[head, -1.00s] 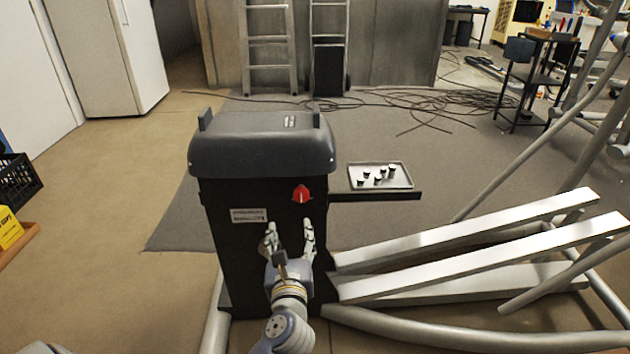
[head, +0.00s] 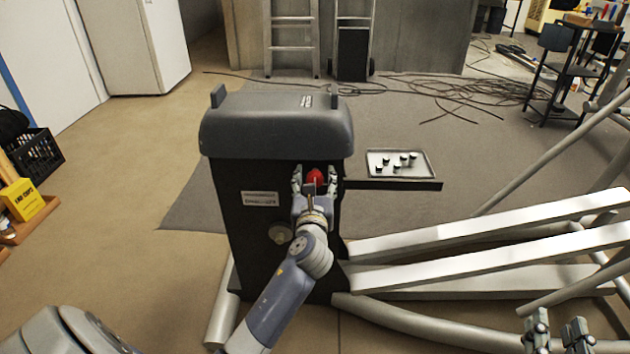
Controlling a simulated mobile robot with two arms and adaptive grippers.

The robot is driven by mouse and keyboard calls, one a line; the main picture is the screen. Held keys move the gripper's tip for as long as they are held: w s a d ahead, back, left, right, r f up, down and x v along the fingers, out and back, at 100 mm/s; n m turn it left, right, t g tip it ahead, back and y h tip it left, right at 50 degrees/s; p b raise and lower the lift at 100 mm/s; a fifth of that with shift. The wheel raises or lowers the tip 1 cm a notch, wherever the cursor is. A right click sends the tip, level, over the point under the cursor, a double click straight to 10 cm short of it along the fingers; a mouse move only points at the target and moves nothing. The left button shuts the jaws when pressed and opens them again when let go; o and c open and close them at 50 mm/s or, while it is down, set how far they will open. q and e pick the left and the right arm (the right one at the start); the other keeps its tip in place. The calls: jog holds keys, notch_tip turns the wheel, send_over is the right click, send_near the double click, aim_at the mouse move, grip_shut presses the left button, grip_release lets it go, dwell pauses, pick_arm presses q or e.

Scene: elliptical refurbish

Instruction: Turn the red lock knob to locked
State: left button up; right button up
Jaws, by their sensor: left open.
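The red lock knob (head: 315,176) is on the upper right of the front face of the black machine housing (head: 240,225). My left gripper (head: 315,181) is open in front of the housing, with one finger on each side of the knob. The fingers and palm hide part of the knob. Whether they touch it, and where its pointer stands, I cannot tell. My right gripper (head: 557,332) shows at the lower right edge with its fingers apart and nothing between them, far from the knob.
A side shelf right of the housing carries a tray (head: 374,172) with several small dark pieces. A round grey knob (head: 280,233) is lower on the front. Long metal rails (head: 480,235) extend right. A yellow box (head: 24,200) is at the far left.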

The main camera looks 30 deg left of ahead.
pick_arm(q)
jog(key=shift+w+a, duration=0.1)
jog(key=shift+w, duration=0.05)
jog(key=c, duration=1.1)
jog(key=shift+o, duration=0.2)
